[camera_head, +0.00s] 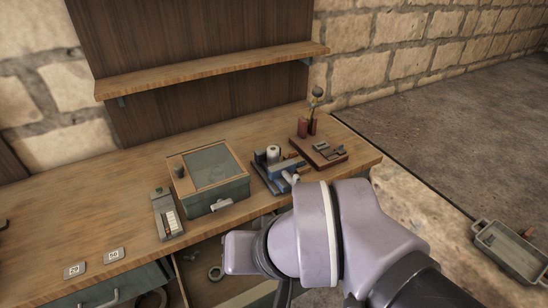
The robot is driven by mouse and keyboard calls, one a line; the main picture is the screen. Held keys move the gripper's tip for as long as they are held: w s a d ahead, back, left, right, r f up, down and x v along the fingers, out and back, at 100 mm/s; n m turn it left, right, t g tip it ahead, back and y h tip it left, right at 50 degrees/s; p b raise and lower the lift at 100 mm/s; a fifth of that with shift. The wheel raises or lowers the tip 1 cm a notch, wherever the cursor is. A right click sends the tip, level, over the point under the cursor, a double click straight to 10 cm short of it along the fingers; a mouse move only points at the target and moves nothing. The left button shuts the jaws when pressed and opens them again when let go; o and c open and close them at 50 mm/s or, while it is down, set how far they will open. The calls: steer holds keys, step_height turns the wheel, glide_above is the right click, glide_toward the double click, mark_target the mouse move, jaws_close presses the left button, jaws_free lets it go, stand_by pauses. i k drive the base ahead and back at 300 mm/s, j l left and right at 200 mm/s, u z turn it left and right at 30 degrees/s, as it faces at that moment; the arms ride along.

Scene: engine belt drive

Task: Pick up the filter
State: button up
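I cannot pick out the filter for certain. A small white cylinder (273,153) stands upright on a blue device (270,172) towards the right of the workbench (120,185), and it may be the filter. My lilac arm fills the lower right and hides part of the bench front and the open drawer. My gripper's fingers do not show.
A narrow panel (167,215) and number tags (75,270) lie further left. A wooden tray (318,151) sits at right. An open drawer (205,290) holds a ring (216,273). A metal tray (510,249) lies far right.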

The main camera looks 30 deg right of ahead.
mark_target(272, 152)
steer(key=l, duration=0.3)
steer(key=i+l+u, duration=0.1)
steer(key=l, duration=0.25)
steer(key=i+l+u, duration=0.1)
steer(key=i+l, duration=0.2)
steer(key=i+l+u, duration=0.15)
steer(key=l, duration=0.3)
steer(key=i+l+u, duration=0.1)
steer(key=l, duration=0.3)
steer(key=i+l+u, duration=0.1)
steer(key=l, duration=0.3)
steer(key=i+l+u, duration=0.1)
steer(key=l, duration=0.35)
steer(key=i, duration=0.1)
